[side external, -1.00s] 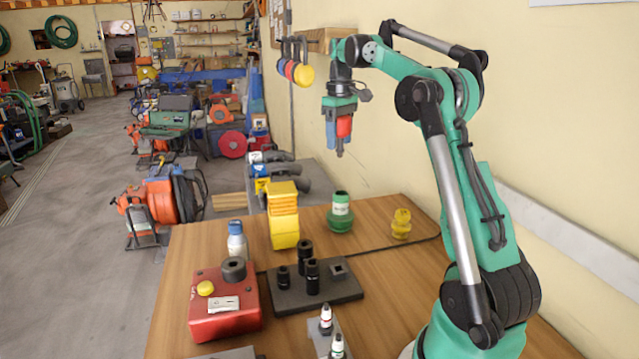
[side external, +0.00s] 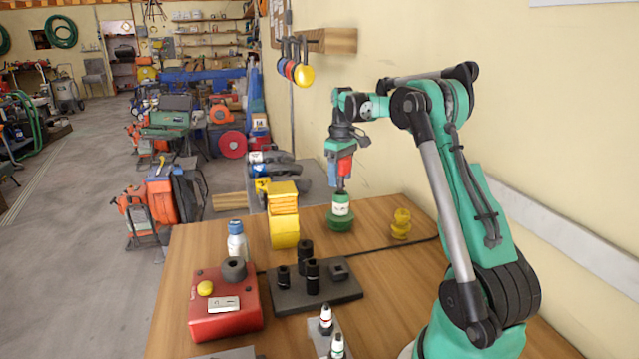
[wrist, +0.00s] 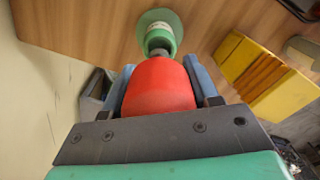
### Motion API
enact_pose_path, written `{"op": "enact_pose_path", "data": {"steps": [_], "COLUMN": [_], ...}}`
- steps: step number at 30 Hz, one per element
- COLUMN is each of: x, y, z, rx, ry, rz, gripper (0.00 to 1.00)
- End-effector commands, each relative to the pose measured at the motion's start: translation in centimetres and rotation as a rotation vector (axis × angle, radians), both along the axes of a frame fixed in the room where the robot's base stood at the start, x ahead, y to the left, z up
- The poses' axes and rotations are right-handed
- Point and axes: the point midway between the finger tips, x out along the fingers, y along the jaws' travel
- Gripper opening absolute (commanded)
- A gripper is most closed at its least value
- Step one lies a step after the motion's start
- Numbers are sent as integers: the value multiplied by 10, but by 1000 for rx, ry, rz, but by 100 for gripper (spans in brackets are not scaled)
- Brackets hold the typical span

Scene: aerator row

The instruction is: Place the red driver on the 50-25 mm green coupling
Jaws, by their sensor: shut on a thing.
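My gripper (side external: 340,178) is shut on the red driver (side external: 345,166) and holds it upright, tip down, right above the green coupling. In the wrist view the red driver (wrist: 158,86) sits between the two blue-grey fingers (wrist: 162,80). The green coupling (side external: 341,222), with a white label band, stands on the wooden table. It also shows in the wrist view (wrist: 159,20) beyond the driver's tip. The tip is at or just above the coupling's top; I cannot tell if they touch.
A yellow stepped block (side external: 284,222) stands left of the coupling and a yellow fitting (side external: 402,224) stands right of it. A dark tray (side external: 345,290) with black sockets and a red box (side external: 222,312) are nearer. A wooden wall bracket (side external: 335,40) holds hanging coloured discs.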

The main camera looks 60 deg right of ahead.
Motion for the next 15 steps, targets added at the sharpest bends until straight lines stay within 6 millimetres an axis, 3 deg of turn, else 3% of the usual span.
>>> {"op": "enact_pose_path", "data": {"steps": [7, 8, 9, 11, 15], "x": [0, 0, 0, 0, 0], "y": [0, 0, 0, 0, 0], "z": [-3, -3, -3, -3, -3], "rx": [0, 0, 0, 0, 0], "ry": [0, 0, 0, 0, 0], "rz": [0, 0, 0, 0, 0], "gripper": [0, 59, 71, 85, 85]}}
